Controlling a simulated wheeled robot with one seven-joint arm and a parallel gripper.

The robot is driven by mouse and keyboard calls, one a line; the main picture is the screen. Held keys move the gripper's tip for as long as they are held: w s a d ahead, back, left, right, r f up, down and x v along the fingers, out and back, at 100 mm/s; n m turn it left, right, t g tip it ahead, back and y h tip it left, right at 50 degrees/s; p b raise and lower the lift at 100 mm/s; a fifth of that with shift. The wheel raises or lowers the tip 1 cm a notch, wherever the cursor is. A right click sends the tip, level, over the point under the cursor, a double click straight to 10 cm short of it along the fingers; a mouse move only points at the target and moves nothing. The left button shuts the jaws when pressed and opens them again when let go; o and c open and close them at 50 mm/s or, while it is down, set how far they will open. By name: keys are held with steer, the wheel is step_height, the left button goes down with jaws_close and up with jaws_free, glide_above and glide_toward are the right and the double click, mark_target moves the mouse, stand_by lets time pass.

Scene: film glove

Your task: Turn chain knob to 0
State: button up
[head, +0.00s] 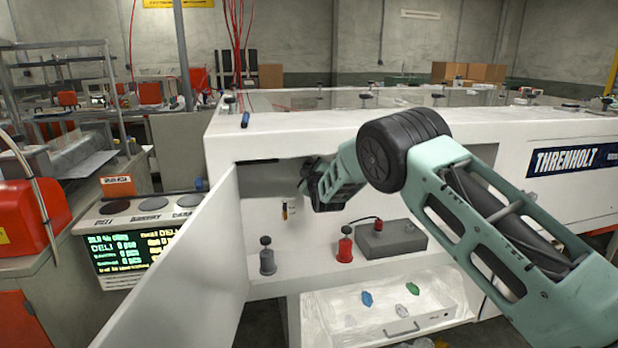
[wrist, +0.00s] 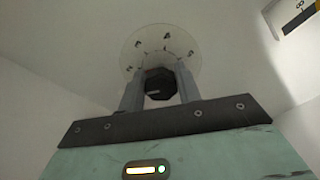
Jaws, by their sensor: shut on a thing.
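The chain knob (wrist: 159,86) is a small black faceted knob with a pale pointer line, in front of a round whitish dial plate (wrist: 133,50) with several dark marks. The marks are too small to read. My gripper (wrist: 160,74) has one grey finger on each side of the knob and is shut on it. In the head view my gripper (head: 307,186) reaches into the open white cabinet (head: 320,120), near its upper back wall. The knob cannot be made out there behind my gripper and arm.
The cabinet door (head: 180,270) stands open at left. Below my gripper are a grey plunger-like piece (head: 267,260), a red one (head: 345,247) and a grey box (head: 391,240). An open white drawer (head: 440,318) holds blue, grey and green pieces.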

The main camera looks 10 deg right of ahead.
steer(key=n+b, duration=0.3)
steer(key=n, duration=0.1)
steer(key=shift+f, duration=0.1)
steer(key=shift+n+b, duration=0.9)
steer(key=shift+n, duration=0.8)
steer(key=shift+r, duration=0.2)
steer(key=o, duration=1)
steer(key=shift+c, duration=0.2)
steer(key=shift+s, duration=0.1)
steer(key=s+b, duration=0.2)
steer(key=s, duration=1.5)
